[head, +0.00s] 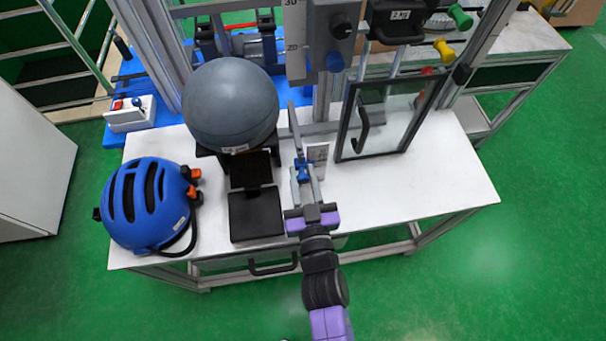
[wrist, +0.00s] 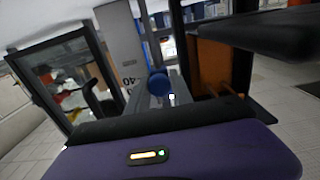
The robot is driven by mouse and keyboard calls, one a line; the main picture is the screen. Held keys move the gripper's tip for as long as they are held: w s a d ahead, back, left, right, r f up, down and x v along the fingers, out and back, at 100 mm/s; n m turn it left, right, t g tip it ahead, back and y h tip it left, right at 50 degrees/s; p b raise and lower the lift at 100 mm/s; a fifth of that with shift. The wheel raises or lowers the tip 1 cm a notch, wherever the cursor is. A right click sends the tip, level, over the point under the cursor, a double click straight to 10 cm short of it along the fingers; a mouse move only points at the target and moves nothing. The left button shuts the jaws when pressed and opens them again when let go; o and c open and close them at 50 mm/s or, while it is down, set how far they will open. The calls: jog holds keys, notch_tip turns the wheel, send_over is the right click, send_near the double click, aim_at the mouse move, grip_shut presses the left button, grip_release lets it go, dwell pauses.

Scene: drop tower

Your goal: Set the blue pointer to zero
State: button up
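A small blue part (head: 302,171), which looks like the pointer, sits low at the front of the stand beside a small white printed plate (head: 317,154). In the wrist view the blue pointer (wrist: 158,83) is a rounded knob close ahead, next to an upside-down "40" on a pale grey scale (wrist: 120,45). My gripper (head: 304,186) reaches in from the front. Its pale fingers look apart, with their tips at or very near the blue part. I cannot tell whether they touch it. The exact scale reading under the pointer is not legible.
A large grey ball (head: 231,104) rests on a black support left of my gripper. A blue helmet (head: 146,204) lies at the table's left. A framed clear panel (head: 385,120) stands at the right. The white table (head: 440,180) is clear at front right.

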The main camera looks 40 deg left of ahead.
grip_shut()
dwell(1.1)
